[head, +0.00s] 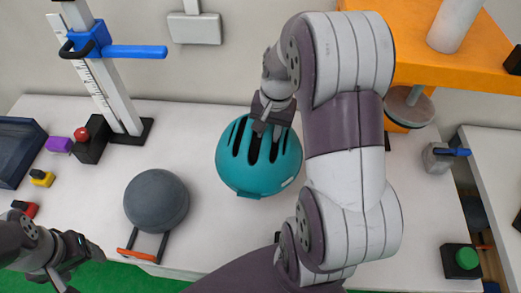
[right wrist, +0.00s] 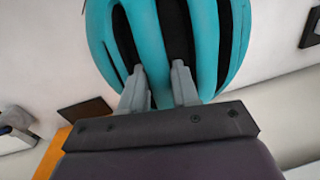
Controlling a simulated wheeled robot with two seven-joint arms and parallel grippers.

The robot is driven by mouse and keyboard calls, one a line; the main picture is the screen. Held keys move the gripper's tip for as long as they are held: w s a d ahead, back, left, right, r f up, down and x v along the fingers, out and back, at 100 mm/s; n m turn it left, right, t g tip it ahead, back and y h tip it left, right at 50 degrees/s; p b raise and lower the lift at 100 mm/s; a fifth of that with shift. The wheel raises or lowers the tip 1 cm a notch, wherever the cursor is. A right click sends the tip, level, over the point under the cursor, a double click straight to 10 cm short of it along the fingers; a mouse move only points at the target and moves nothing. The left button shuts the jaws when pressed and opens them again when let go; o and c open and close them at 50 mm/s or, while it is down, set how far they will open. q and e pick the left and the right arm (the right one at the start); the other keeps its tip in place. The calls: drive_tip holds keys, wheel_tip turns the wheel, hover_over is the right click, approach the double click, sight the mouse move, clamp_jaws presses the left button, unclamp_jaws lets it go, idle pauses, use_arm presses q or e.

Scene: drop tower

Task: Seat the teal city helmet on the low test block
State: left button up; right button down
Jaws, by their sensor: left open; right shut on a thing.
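The teal city helmet (head: 262,170) with dark vents is in the middle of the head view, over the white table. My right gripper (head: 268,118) is shut on the helmet's far end. In the right wrist view, its fingers (right wrist: 160,88) sit in two vents, around a rib of the teal shell (right wrist: 157,72). I cannot tell the helmet's exact height above the table. A dark grey rounded block (head: 156,200), seemingly the low test block, stands bare to the left of the helmet, apart from it. My left gripper (head: 75,262) is open and empty at the lower left.
A measuring post (head: 100,85) with a blue arm (head: 135,51) stands at the back left. An orange raised structure (head: 465,60) is at the back right. An orange-tipped bar frame (head: 138,255) lies in front of the grey block. Small coloured items and a dark bin (head: 18,150) line the left.

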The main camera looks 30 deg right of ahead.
drive_tip(key=w+a+r+n+p, duration=0.25)
drive_tip(key=a+r+p, duration=0.25)
drive_tip(key=a+p, duration=0.4)
drive_tip(key=r+n+p, duration=0.2)
drive_tip(key=p, duration=0.8)
hover_over(155, 184)
drive_tip(key=shift+m, duration=0.25)
drive_tip(key=f+b, duration=0.5)
drive_tip(key=f, duration=0.1)
drive_tip(key=f+b, duration=0.5)
drive_tip(key=f, duration=0.1)
drive_tip(key=shift+d+f, duration=0.2)
drive_tip(key=shift+f, duration=0.05)
drive_tip(key=shift+f+b, duration=0.45)
drive_tip(key=shift+f, duration=0.15)
drive_tip(key=shift+s+p, duration=0.1)
drive_tip(key=shift+p, duration=0.2)
